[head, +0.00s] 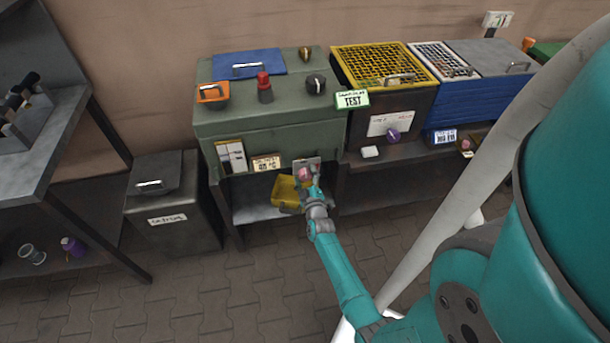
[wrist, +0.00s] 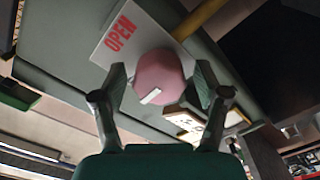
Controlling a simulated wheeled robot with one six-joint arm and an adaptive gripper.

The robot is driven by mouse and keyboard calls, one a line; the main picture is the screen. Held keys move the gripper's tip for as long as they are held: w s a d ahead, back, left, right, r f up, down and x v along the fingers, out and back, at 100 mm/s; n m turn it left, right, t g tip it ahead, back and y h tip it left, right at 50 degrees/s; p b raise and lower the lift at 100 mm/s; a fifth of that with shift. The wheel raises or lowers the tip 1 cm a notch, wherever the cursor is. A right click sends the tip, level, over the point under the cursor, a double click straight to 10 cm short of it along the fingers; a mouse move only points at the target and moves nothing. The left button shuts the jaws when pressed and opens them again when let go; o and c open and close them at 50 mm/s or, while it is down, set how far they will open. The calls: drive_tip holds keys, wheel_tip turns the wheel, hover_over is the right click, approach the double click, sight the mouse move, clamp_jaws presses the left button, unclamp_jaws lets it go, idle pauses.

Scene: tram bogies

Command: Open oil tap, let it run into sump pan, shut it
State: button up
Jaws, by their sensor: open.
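The oil tap is a round pink knob (wrist: 160,72) with a short white bar on its face. It sits on a pale plate (wrist: 112,48) with the red word OPEN, on the front of a green cabinet. In the head view the knob (head: 304,174) shows small at the cabinet's lower right. My gripper (wrist: 160,84) is open, with one finger on each side of the knob; I cannot tell whether they touch it. The yellow sump pan (head: 283,193) stands below on the shelf, partly hidden by my gripper. No running oil can be made out.
The green cabinet (head: 265,130) carries an orange tray (head: 212,93), a red-topped knob (head: 264,86) and a green TEST sign (head: 351,99). A grey lidded bin (head: 172,215) stands at left. Yellow and blue crates (head: 480,105) stand at right.

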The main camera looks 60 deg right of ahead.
drive_tip(key=shift+w+d, duration=0.15)
drive_tip(key=shift+d, duration=0.05)
drive_tip(key=c, duration=1.2)
drive_tip(key=shift+o, duration=0.2)
